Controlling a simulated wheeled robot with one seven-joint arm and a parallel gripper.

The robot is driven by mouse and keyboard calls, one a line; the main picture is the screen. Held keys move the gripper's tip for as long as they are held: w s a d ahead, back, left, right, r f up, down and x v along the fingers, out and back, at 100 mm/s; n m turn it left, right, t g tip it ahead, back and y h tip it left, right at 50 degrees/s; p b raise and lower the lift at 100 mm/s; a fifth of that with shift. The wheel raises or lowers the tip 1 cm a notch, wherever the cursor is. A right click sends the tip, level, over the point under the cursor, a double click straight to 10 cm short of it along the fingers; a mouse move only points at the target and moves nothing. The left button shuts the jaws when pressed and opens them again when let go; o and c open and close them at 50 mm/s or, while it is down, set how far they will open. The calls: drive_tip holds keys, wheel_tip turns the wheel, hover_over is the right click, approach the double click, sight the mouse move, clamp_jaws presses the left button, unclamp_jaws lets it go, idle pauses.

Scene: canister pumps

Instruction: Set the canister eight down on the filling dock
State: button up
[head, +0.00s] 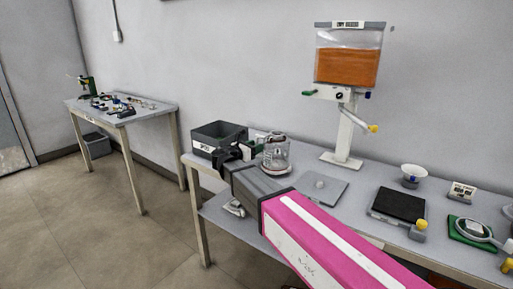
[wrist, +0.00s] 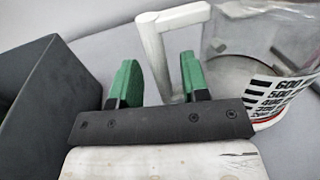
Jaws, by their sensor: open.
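A clear canister (head: 276,155) with a dark lid-like top stands on the bench right of the dark bin. In the wrist view the canister (wrist: 262,55) shows a printed volume scale and a white handle (wrist: 155,50); no number eight is readable. My gripper (wrist: 160,80) is open, with its green fingers on either side of the handle; I cannot tell whether they touch it. In the head view my gripper (head: 250,148) is just left of the canister. A flat grey plate (head: 325,182) lies right of the canister; whether it is the filling dock is unclear.
A dark bin (head: 217,135) stands close left of my gripper, also in the wrist view (wrist: 50,110). A dispenser with orange contents (head: 347,68) rises behind the plate. A black-topped device (head: 399,203) and a white funnel (head: 414,171) stand to the right.

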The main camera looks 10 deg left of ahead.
drive_tip(key=v, duration=1.1)
